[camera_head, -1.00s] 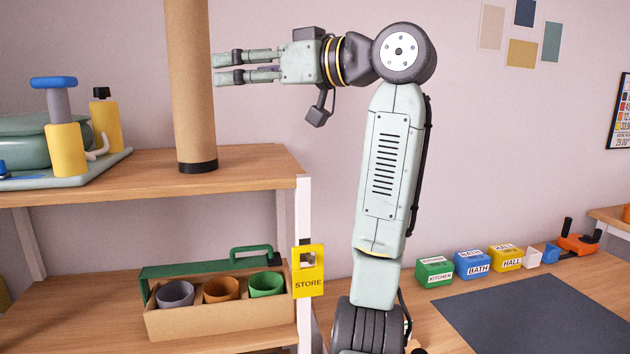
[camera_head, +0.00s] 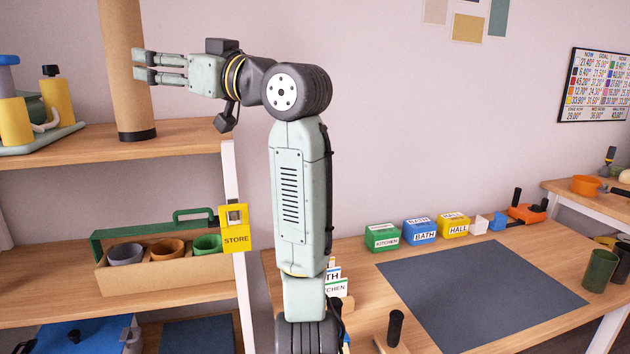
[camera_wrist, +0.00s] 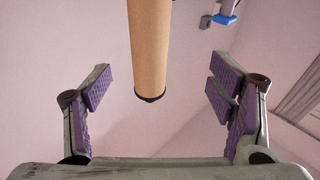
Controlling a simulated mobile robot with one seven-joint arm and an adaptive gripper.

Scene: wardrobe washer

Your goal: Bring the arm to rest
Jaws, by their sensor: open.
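My gripper (camera_head: 146,67) is at the upper left in the head view, at the end of my raised arm, with its fingers pointing left. Its fingertips are close to a tall brown cylinder (camera_head: 122,60) with a black base that stands on the upper shelf. In the wrist view the purple-padded fingers of my gripper (camera_wrist: 163,92) are spread wide with nothing between their pads. The cylinder (camera_wrist: 148,45) shows beyond them, its dark end (camera_wrist: 149,97) towards the image middle. Whether the fingertips touch it I cannot tell.
The wooden shelf (camera_head: 185,142) also holds a tray with yellow bottles (camera_head: 57,93). Below are a box of cups (camera_head: 165,272) and a yellow STORE tag (camera_head: 235,230).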

